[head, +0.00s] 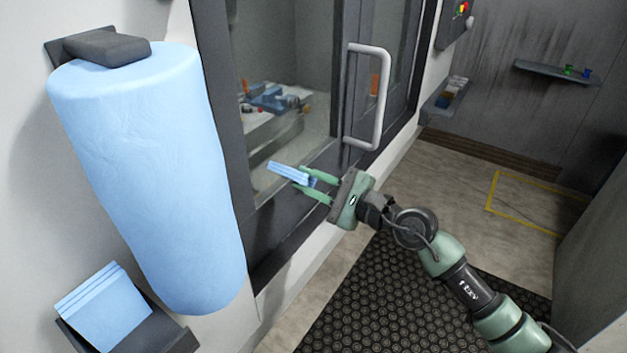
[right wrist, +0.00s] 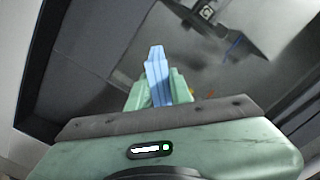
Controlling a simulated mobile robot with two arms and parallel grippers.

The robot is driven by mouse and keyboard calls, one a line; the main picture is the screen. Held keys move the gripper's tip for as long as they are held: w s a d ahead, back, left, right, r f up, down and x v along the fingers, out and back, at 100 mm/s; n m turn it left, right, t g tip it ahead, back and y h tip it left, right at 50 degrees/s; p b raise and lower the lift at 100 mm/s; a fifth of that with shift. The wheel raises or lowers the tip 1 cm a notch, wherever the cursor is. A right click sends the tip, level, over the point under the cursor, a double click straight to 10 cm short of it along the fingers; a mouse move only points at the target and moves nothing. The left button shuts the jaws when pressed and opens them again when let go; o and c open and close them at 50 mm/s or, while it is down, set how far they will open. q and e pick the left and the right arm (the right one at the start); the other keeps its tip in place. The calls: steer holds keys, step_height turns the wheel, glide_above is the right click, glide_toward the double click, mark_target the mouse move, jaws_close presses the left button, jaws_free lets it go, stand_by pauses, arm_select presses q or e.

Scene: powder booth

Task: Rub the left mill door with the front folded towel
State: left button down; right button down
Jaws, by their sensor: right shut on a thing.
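My right gripper (head: 318,186) is shut on a folded blue towel (head: 289,172) and holds it out in front of the left mill door (head: 288,212), low by its window. The towel also shows between the fingers in the right wrist view (right wrist: 157,74), with the dark door frame and glass behind it. I cannot tell whether the towel touches the door. The door's frame is dark grey, with a light grey upright handle (head: 381,98) to the right of the towel. My left gripper is not in view.
A large blue roll (head: 150,180) hangs on the wall at the left. Below it a dark holder (head: 178,340) carries more folded blue towels (head: 103,306). A black rubber mat (head: 375,300) lies on the floor. A small shelf (head: 555,72) is on the far wall.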

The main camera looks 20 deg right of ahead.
steer(key=shift+x, duration=1.05)
stand_by(0.5)
